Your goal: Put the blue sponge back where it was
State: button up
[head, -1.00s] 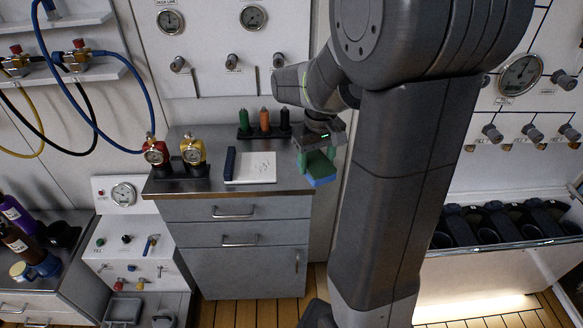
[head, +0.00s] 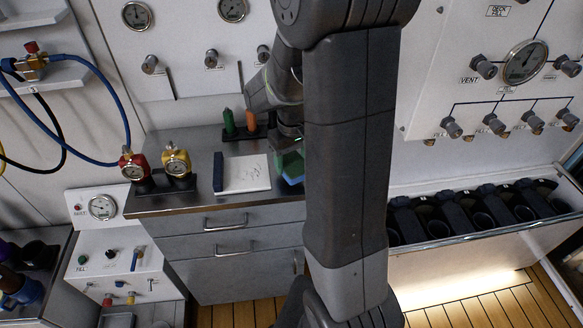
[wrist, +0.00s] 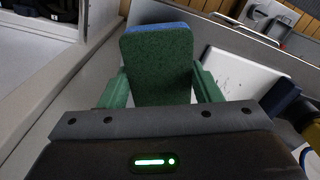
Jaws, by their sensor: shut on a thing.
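The blue sponge shows a green face and a blue edge in the wrist view (wrist: 158,62). My gripper (wrist: 163,85) is shut on it, one green finger on each side. In the head view the sponge (head: 293,181) hangs at the right end of the grey cabinet top (head: 208,199), partly hidden behind my arm. My gripper (head: 291,158) is also mostly hidden there. I cannot tell how high the sponge is above the cabinet top.
A white notepad with a dark blue edge (head: 248,173) lies on the cabinet. Red and yellow gauge regulators (head: 160,165) stand left of it; green and orange markers (head: 240,123) stand behind. A trough of black holders (head: 470,215) is at right, below the valve panel (head: 490,90).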

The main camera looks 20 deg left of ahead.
aim_at(292, 162)
jog(key=shift+f, duration=1.6)
jog(key=shift+f, duration=0.15)
jog(key=o, duration=0.9)
notch_tip(292, 162, up, 12)
jog(key=shift+s+d+r, duration=0.1)
jog(key=shift+r, duration=0.05)
